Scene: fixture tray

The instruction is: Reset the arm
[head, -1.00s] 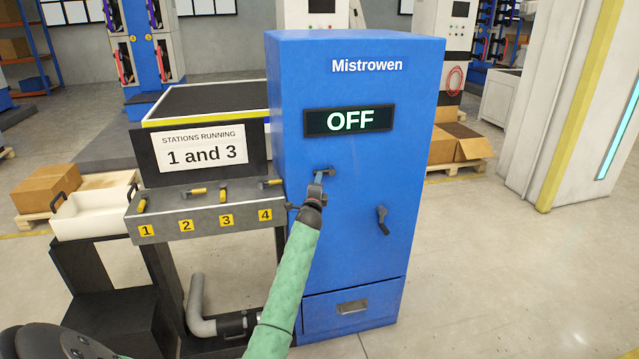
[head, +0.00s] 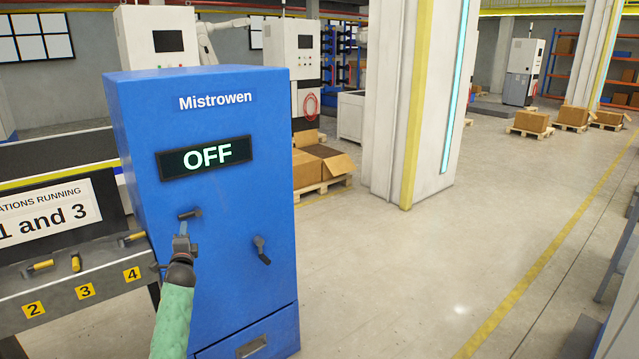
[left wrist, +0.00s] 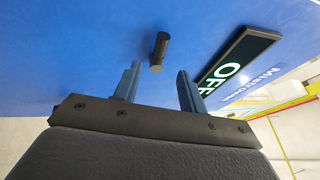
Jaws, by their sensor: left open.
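My left arm comes in from the bottom left in a green sleeve. My left gripper (head: 183,232) is in front of the blue Mistrowen cabinet (head: 215,290), just below its upper dark handle (head: 190,214). In the left wrist view the gripper (left wrist: 156,88) has its two fingers apart, with the dark handle (left wrist: 159,52) beyond and between the tips, seemingly not gripped. The display (head: 205,158) on the cabinet reads OFF. A second dark handle (head: 261,250) sits lower right on the cabinet front. My right gripper is not in view.
Left of the cabinet is a grey panel (head: 75,300) with yellow levers, numbered labels and a sign (head: 45,222) ending "1 and 3". A white column (head: 400,110) and boxes on a pallet (head: 320,190) stand behind.

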